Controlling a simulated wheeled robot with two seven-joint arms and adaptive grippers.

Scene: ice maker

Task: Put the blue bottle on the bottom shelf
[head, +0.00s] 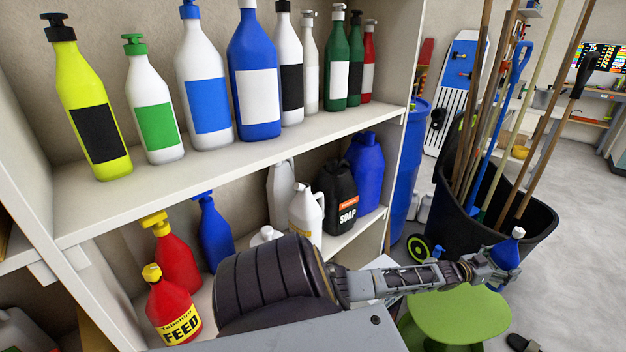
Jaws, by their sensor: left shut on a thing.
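A small blue bottle with a white cap (507,252) is at the right, in front of the large dark bin. My left gripper (493,266) is shut on it and holds it roughly upright, well away from the shelves. The gripper partly hides the bottle's lower part. The shelf unit's upper shelf (230,153) bears several bottles. Its lower shelf (345,237) bears jugs and red and blue bottles; my left arm hides part of it. My right gripper is not in view.
A black soap jug (337,197), a blue jug (366,168) and a red feed bottle (172,312) stand on the lower level. A dark bin (425,215) of long-handled tools stands right of the shelves. A green stool (462,318) is below my gripper.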

